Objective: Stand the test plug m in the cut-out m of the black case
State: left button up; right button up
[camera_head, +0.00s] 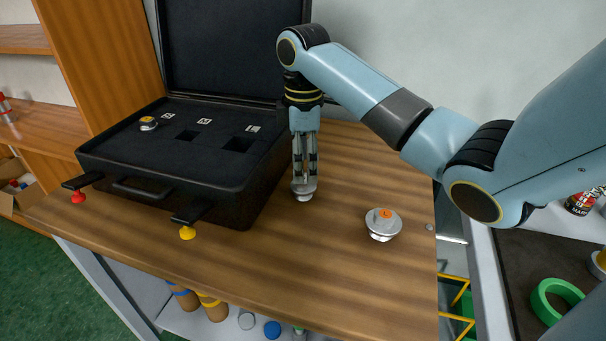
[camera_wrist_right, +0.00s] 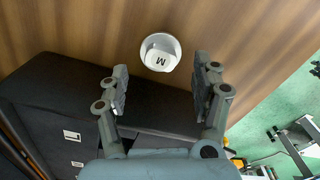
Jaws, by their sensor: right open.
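The test plug m (camera_head: 303,190) stands on the wooden table just right of the black case. In the right wrist view the plug (camera_wrist_right: 165,42) is a silver disc with a raised top marked M. My right gripper (camera_head: 304,172) points down over the plug. In the wrist view its two fingers (camera_wrist_right: 162,85) are apart, with nothing between them, and the plug lies beyond their tips. The black case (camera_head: 120,165) lies open at the left. Its middle cut-out (camera_head: 187,135), which I take as m by its label (camera_head: 204,121), is empty. My left gripper is out of view.
A larger silver plug with an orange mark (camera_head: 383,222) stands on the table at the right. A small plug with a yellow top (camera_head: 148,123) sits in the case's left cut-out. The right cut-out (camera_head: 239,144) is empty. The raised lid (camera_head: 230,45) stands behind.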

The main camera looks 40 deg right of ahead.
aim_at(303, 187)
notch_tip(303, 187, down, 4)
jog(key=shift+r, duration=0.25)
jog(key=shift+c, duration=0.5)
grip_shut()
jog(key=shift+r, duration=0.15)
